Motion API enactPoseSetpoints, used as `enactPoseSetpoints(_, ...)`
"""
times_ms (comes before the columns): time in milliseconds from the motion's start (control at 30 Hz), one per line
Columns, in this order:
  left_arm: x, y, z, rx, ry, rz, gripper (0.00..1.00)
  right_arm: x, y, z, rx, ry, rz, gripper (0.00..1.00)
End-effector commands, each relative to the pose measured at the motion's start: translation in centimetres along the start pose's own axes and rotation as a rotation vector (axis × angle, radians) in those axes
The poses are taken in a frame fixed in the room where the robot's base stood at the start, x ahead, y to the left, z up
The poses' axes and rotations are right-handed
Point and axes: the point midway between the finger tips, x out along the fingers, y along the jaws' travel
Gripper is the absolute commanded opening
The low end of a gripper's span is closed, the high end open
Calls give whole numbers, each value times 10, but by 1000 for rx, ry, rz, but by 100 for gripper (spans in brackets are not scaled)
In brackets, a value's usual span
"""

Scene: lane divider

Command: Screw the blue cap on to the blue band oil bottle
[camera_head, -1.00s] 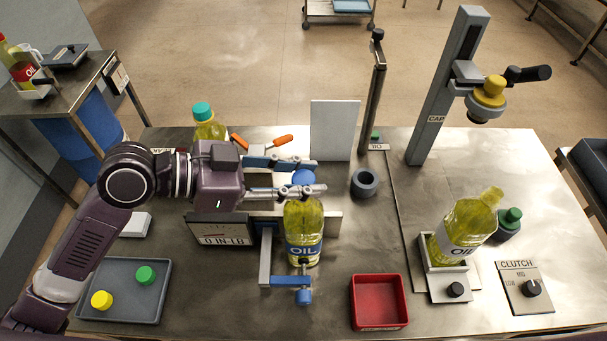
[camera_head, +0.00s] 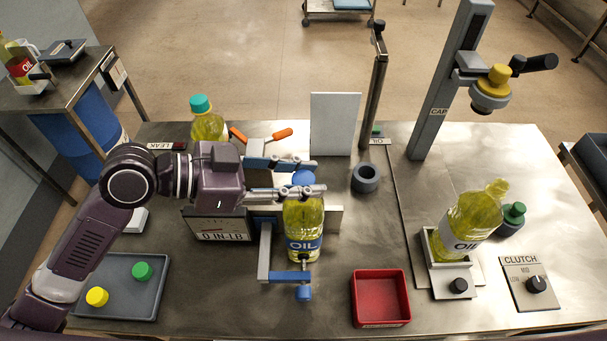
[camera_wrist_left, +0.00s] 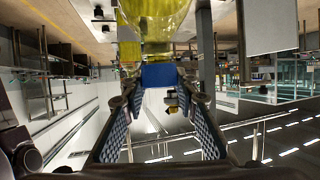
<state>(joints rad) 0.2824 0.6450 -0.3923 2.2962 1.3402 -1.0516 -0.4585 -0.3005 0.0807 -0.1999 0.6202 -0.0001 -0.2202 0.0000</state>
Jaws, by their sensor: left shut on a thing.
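The blue band oil bottle (camera_head: 304,222), filled with yellow oil, stands upright in a blue-and-grey clamp (camera_head: 285,277) at the middle of the bench. The blue cap (camera_head: 304,178) is at the top of its neck. My left gripper (camera_head: 318,178) reaches in from the left and is shut on the cap, one finger on each side. In the left wrist view the picture is inverted; the blue cap (camera_wrist_left: 160,75) sits between the finger pads against the bottle neck (camera_wrist_left: 155,48). The threads are hidden. My right gripper is not in view.
A torque gauge (camera_head: 222,228) stands left of the bottle. A grey tray (camera_head: 120,300) holds green and yellow caps. A red bin (camera_head: 380,297) is at front right. A tilted oil bottle (camera_head: 466,225) and a capping column (camera_head: 445,90) stand right. A grey ring (camera_head: 365,178) lies behind.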

Motion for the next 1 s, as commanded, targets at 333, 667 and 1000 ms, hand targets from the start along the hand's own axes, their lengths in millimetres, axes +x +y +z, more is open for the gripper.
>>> enactPoseSetpoints(333, 1, 0, 2, 0, 0, 0, 48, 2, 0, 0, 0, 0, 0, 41)
enactPoseSetpoints(667, 1, 0, 2, 0, 0, 0, 48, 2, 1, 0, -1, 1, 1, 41)
enactPoseSetpoints(1000, -32, -1, 4, 1, -6, -4, 48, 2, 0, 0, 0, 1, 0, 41)
